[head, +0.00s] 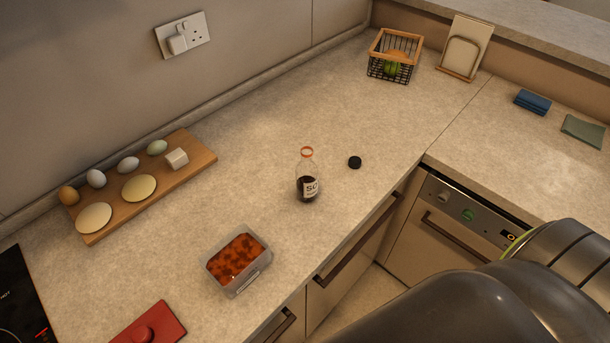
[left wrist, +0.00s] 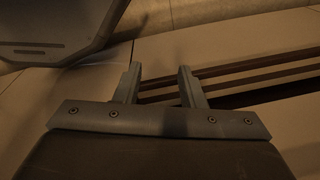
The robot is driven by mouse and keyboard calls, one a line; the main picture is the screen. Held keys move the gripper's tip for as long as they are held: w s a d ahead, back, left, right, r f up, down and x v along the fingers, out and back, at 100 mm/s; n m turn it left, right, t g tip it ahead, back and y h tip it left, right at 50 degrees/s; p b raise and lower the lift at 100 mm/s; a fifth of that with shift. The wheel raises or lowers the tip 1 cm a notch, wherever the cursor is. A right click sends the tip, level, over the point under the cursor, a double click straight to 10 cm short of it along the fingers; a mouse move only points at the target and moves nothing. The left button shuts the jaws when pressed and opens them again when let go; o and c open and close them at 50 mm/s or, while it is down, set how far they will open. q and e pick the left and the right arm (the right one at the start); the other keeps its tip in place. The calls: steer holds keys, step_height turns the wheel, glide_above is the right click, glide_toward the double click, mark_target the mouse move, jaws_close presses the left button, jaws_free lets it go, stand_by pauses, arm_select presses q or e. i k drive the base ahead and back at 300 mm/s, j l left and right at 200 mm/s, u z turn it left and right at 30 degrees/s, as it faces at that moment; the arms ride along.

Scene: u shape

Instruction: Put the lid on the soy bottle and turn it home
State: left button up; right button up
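The soy bottle (head: 307,178) stands upright and uncapped on the counter in the middle of the head view, with dark sauce low in it and an orange-red ring at its mouth. The black lid (head: 355,162) lies on the counter just right of the bottle, apart from it. My left gripper (left wrist: 158,84) shows only in the left wrist view, its two fingers apart with nothing between them, in front of cabinet fronts. My right gripper is not seen.
A tub of red food (head: 229,288) and a red lid (head: 150,329) sit in front. A wooden board (head: 203,161) with eggs lies left. A wire basket (head: 374,68) stands at the back. Counter around the bottle is clear. My arm covers the lower right.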

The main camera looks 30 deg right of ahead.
mark_target(306, 170)
steer(key=k+l+z, duration=0.2)
steer(key=z, duration=0.2)
steer(key=k+l+z, duration=0.1)
steer(key=l+z, duration=0.3)
steer(key=i, duration=0.35)
steer(key=j+z, duration=0.05)
